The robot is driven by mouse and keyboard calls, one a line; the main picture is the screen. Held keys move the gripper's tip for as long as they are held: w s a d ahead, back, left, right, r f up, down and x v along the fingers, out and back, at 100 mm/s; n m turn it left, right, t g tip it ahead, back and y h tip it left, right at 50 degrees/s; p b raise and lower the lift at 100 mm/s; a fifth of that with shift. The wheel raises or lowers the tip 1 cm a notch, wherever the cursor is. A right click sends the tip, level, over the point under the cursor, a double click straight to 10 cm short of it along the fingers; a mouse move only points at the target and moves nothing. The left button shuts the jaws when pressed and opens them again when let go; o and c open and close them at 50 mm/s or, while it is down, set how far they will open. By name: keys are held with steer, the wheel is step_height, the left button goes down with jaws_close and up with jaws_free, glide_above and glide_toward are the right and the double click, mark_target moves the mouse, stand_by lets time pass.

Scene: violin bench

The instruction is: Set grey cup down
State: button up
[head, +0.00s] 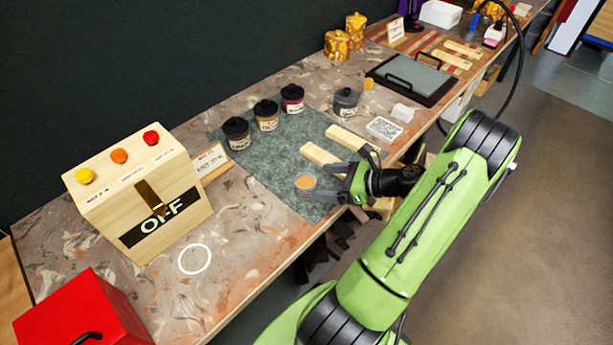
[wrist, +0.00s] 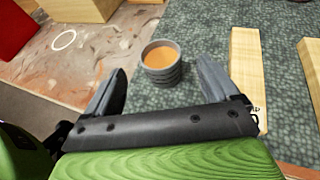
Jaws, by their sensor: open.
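The grey cup (wrist: 162,62) holds an orange content and stands upright on the green-grey mat. In the head view the cup (head: 305,181) sits near the mat's front edge, left of my gripper (head: 331,181). My gripper is open, and in the wrist view its two fingers (wrist: 167,88) spread wide on either side with the cup just beyond and between them. The fingers look clear of the cup. A white ring (head: 195,259) is marked on the bench farther left; it also shows in the wrist view (wrist: 64,40).
Pale wood strips (head: 323,158) lie on the mat (head: 262,170) right of the cup. Lidded jars (head: 236,133) stand along its back. A wooden box with buttons (head: 140,187) and a red box (head: 84,312) stand left. Bench around the ring is clear.

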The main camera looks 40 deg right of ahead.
steer(key=v, duration=0.3)
steer(key=shift+s+d+r+p, duration=0.1)
steer(key=shift+s+d+p, duration=0.05)
steer(key=shift+s+p, duration=0.2)
steer(key=w+a+r+n+g+h, duration=0.1)
steer(key=w+a+r+n+g, duration=0.3)
steer(key=a+n, duration=0.5)
steer(key=w+a+r+n+g+h, duration=0.1)
steer(key=a+r+n+g, duration=0.45)
steer(key=a+n, duration=0.35)
steer(key=s+a+r+n+t+h, duration=0.3)
steer(key=s+a+r+n, duration=0.5)
steer(key=s+n, duration=0.3)
steer(key=shift+a+r+n, duration=0.25)
steer(key=shift+a+n, duration=0.35)
steer(key=shift+n, duration=0.5)
